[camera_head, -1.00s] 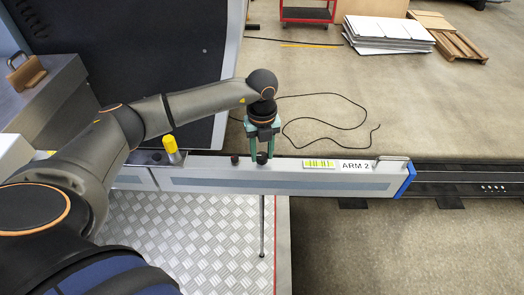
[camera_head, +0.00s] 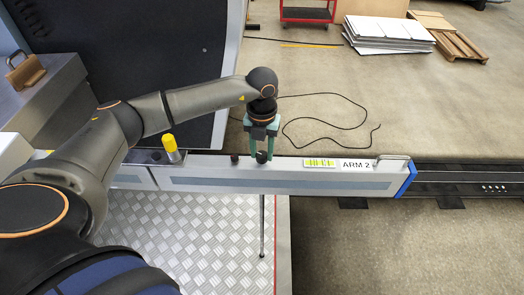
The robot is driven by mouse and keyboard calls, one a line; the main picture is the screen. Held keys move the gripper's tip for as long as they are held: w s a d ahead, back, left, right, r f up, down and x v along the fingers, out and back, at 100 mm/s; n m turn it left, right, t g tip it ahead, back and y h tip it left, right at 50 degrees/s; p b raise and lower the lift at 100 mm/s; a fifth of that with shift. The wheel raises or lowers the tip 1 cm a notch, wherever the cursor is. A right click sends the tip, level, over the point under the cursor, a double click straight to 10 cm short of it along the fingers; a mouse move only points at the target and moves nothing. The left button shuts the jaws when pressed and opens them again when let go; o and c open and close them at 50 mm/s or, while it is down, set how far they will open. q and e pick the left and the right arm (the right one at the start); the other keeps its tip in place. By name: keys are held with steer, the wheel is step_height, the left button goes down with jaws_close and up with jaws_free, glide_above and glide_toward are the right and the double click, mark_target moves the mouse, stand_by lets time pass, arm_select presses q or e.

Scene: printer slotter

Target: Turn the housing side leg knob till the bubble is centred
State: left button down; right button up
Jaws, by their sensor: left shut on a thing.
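My left gripper (camera_head: 262,146) points down over the top of the grey beam (camera_head: 220,178) marked ARM 2. Its green fingers are shut on a small black knob (camera_head: 261,157) on the beam's top. A second black knob (camera_head: 235,158) stands just left of it, apart from the fingers. A thin leg (camera_head: 262,228) runs down from the beam below the gripped knob to the chequered metal floor. A yellow-green level strip (camera_head: 320,163) lies on the beam to the right; its bubble is too small to make out. My right gripper is not in view.
A yellow-topped handle (camera_head: 170,144) stands on the beam near my left forearm. A dark panel (camera_head: 150,50) rises behind the arm. A black cable (camera_head: 325,122) lies on the floor behind the beam. A pallet with white sheets (camera_head: 388,35) is far back.

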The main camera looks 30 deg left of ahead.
arm_select(q)
steer(key=m, duration=0.3)
steer(key=shift+m+b, duration=0.3)
steer(key=shift+m, duration=0.1)
steer(key=m, duration=0.3)
steer(key=shift+m+b, duration=0.3)
steer(key=shift+b, duration=0.05)
steer(key=m+b, duration=0.1)
steer(key=m, duration=0.3)
steer(key=shift+w, duration=0.1)
steer(key=shift+r+m, duration=0.1)
steer(key=shift+m, duration=1.3)
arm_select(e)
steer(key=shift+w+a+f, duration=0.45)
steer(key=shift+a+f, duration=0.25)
arm_select(q)
steer(key=shift+m, duration=0.3)
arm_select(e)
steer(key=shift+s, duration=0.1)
arm_select(q)
steer(key=shift+c, duration=2.3)
jaws_free()
